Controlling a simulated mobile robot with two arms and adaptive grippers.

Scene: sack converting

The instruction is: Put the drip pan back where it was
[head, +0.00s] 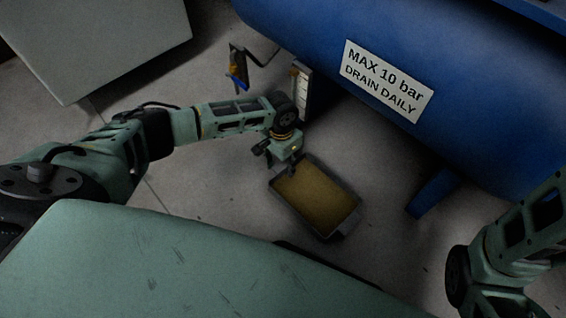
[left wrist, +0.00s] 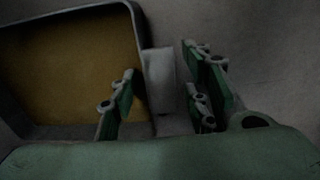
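The drip pan (head: 299,214) is a shallow grey rectangular tray with brown-yellow contents. It sits on the floor in front of the blue tank. In the left wrist view its dark rim (left wrist: 139,50) and a grey tab (left wrist: 158,80) on its side show. My left gripper (head: 283,165) is at the pan's upper left end. In the left wrist view my left gripper (left wrist: 165,95) is open, one finger over the pan's inside and the other beyond the tab. The tab lies between the fingers, with gaps visible. My right arm shows at lower right, but its gripper is out of view.
The blue tank (head: 460,120) with a label (head: 387,80) overhangs the floor at upper right. A blue foot (head: 433,192) stands right of the pan. A drain pipe with a blue-handled valve (head: 238,78) hangs at upper left. Bare floor surrounds the pan.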

